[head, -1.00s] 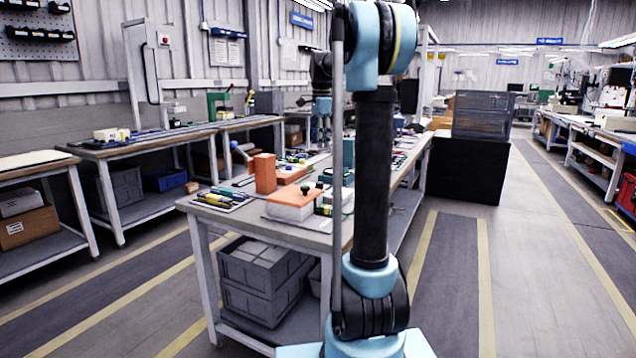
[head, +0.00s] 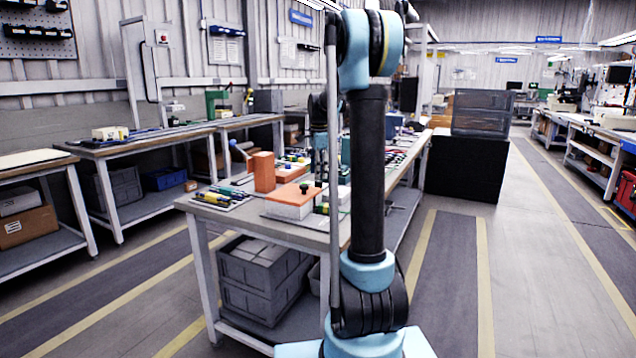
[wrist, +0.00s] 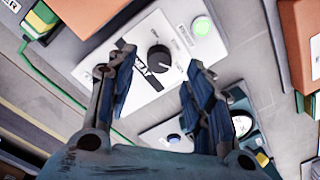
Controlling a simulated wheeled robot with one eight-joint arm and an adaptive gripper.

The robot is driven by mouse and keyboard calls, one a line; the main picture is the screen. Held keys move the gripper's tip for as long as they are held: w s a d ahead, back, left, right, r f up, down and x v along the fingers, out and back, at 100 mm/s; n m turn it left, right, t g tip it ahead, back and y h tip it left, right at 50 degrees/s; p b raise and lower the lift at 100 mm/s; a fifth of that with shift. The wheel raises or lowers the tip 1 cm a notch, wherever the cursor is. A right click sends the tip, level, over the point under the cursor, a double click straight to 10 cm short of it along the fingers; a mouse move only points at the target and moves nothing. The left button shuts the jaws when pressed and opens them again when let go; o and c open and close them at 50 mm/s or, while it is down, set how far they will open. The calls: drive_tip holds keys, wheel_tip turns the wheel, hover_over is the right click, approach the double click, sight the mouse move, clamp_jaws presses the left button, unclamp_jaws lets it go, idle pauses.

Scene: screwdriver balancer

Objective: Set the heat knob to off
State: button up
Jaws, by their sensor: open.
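In the wrist view a black round heat knob (wrist: 160,58) with a pale pointer mark sits on a white panel (wrist: 150,30). The word HEAT is printed on a dark band beside it. My gripper (wrist: 160,68) is open, with one finger to each side of the knob in the picture. No contact with the knob shows, and the gap in depth cannot be told. In the head view my arm hides part of the bench, and the knob cannot be made out.
A workbench (head: 290,238) carries an orange block (head: 263,172), an orange-and-white box (head: 293,203) and a tray of screwdrivers (head: 218,199). In the wrist view, a green connector with cable (wrist: 38,22) is at upper left, and a second panel (wrist: 165,137) lies below the knob.

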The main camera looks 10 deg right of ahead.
sight(318, 181)
drive_tip(key=shift+f, duration=2.05)
drive_tip(key=c, duration=1.1)
